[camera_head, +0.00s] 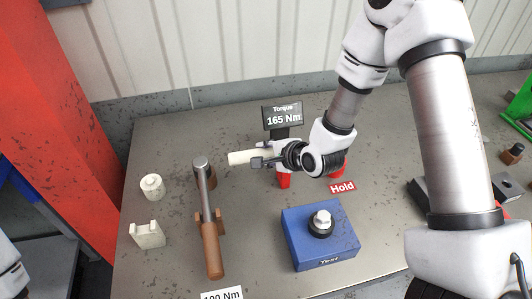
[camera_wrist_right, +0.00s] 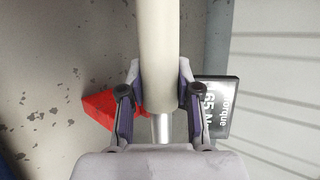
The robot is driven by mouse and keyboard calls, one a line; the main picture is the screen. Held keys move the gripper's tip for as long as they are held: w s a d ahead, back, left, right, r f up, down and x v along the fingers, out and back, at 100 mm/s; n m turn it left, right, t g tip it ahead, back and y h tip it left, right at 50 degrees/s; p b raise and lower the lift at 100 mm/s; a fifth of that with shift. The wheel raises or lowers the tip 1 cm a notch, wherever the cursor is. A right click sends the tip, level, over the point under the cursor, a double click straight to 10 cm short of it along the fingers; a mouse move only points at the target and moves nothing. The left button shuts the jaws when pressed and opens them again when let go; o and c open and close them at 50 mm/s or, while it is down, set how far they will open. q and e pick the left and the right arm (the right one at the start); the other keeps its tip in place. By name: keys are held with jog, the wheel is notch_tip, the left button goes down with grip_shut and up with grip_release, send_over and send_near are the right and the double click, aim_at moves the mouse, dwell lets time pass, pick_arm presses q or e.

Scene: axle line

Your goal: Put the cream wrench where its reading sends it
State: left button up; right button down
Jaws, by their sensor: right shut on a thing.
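My right gripper (camera_head: 268,160) is shut on the cream wrench (camera_head: 242,157), whose cream handle sticks out to the left. In the right wrist view the cream handle (camera_wrist_right: 158,45) runs between the fingers, with a metal shaft below. The dark torque display (camera_head: 282,115) reads 165 Nm and stands behind the gripper. A red holder (camera_head: 284,181) shows just below the gripper; whether the wrench touches it I cannot tell. Another red part is half hidden by my arm, near a red "Hold" label (camera_head: 342,187). My left gripper is out of view.
A brown-handled wrench (camera_head: 211,245) lies on brown supports, above a label reading 100 Nm (camera_head: 222,295), cut at its edge. At left stand a cream notched support (camera_head: 148,235) and a cream round one (camera_head: 152,187), both empty. A blue "Test" block (camera_head: 300,255) carries a bolt head.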

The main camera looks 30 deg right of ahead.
jog(key=shift+f+b, duration=1.8)
jog(key=shift+f, duration=0.15)
dwell(0.5)
jog(key=c, duration=0.7)
grip_release()
jog(key=shift+s, duration=0.1)
